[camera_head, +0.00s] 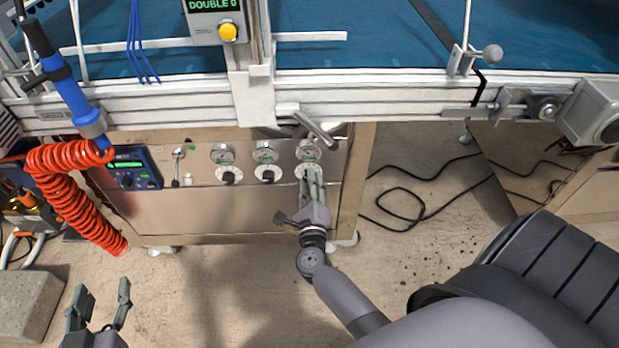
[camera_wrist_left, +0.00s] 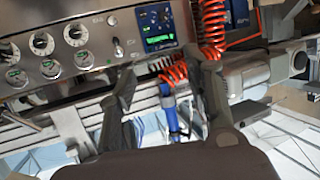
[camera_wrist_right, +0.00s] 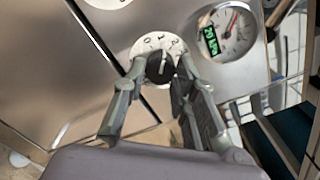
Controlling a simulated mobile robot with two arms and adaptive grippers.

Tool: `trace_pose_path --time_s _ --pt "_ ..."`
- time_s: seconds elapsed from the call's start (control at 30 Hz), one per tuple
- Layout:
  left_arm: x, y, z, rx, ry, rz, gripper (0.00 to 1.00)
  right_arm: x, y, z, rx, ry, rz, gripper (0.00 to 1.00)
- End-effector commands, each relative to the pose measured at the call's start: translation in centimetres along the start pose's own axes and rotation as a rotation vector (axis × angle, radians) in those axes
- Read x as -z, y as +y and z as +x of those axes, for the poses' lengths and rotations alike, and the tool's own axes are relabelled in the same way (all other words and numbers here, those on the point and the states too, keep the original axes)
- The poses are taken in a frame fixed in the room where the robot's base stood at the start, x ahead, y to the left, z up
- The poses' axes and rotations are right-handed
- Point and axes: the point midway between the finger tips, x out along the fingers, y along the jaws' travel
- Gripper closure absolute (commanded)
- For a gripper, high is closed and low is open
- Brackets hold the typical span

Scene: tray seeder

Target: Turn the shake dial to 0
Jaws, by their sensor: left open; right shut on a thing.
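The dial held by my right gripper is a black knob (camera_wrist_right: 160,67) on a round white scale (camera_wrist_right: 144,44) with digits 0, 1 and 2 showing. Its pale mark points up toward the digits; I cannot read the exact setting. No name is legible on it. It sits at the right end of the steel panel, below the rightmost gauge (camera_head: 308,149). My right gripper (camera_head: 312,176) has its fingers on either side of the knob, shut on it; the right wrist view shows these fingers (camera_wrist_right: 158,92) too. My left gripper (camera_head: 102,292) is open and empty, away from the panel.
Two similar dials (camera_head: 231,175) (camera_head: 267,173) sit left of the held one. A blue control box (camera_head: 134,167) and a coiled red hose (camera_head: 72,195) are at the panel's left. A metal rail (camera_head: 400,98) and a lever handle (camera_head: 317,128) overhang the panel. Cables lie on the floor.

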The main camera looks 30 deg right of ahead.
Motion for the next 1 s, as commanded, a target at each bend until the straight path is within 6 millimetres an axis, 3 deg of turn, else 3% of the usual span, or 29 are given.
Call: trace_pose_path --time_s 0.27,0.5,1.0 --pt "-9.0 -1.3 -4.8 0.031 -0.523 -0.005 0.54 -0.2 -0.2 -0.1 -0.004 0.001 -0.235 1.0" --pt "-14.6 -2.1 -12.2 0.054 -0.94 -0.018 0.54 -0.2 -0.1 -0.1 -0.005 0.001 -0.439 1.0" --pt "-13.1 -2.1 -13.0 0.054 -0.955 -0.018 0.54 -0.1 0.0 -0.1 -0.004 -0.001 -0.697 1.0"
